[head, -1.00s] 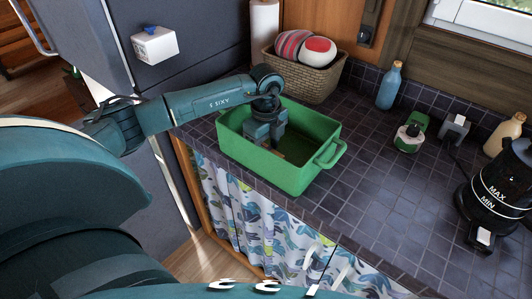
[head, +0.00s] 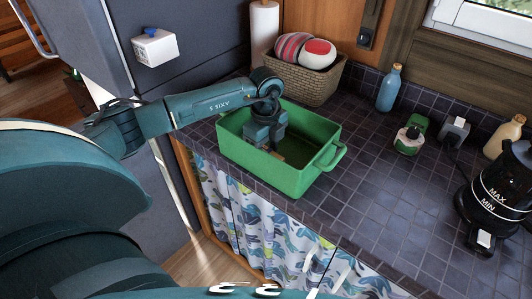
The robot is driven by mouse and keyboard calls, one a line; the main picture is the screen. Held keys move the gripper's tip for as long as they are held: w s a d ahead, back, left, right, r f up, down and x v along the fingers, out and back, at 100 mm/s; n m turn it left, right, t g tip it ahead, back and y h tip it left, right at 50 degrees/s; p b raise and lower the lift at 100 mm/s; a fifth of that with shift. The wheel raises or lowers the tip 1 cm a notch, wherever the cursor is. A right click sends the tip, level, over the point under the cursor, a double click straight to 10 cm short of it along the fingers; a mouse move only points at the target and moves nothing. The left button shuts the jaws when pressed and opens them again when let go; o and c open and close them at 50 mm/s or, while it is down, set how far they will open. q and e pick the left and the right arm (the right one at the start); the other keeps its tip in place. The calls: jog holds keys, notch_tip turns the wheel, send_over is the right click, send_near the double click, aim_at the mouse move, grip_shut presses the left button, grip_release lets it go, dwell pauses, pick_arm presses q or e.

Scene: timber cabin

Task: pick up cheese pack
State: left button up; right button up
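My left gripper (head: 271,146) reaches down into a green crate (head: 289,178) on the tiled counter. Its fingertips are low inside the crate and mostly hidden by the gripper body and the crate's near wall, so I cannot tell whether they are open or shut. A small brownish patch (head: 278,157) shows just below the gripper; I cannot tell whether it is part of the cheese pack, a fingertip or something else. No cheese pack can be clearly made out. My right gripper is not in view.
A wicker basket (head: 305,87) with round cushion-like items stands behind the crate. A blue bottle (head: 389,88), a green-and-white item (head: 410,139), a grey item (head: 455,131), a cream bottle (head: 503,137) and a black kettle (head: 495,200) stand to the right.

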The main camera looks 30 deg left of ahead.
pick_arm(q)
notch_tip(320, 180, up, 18)
jog(key=b, duration=0.2)
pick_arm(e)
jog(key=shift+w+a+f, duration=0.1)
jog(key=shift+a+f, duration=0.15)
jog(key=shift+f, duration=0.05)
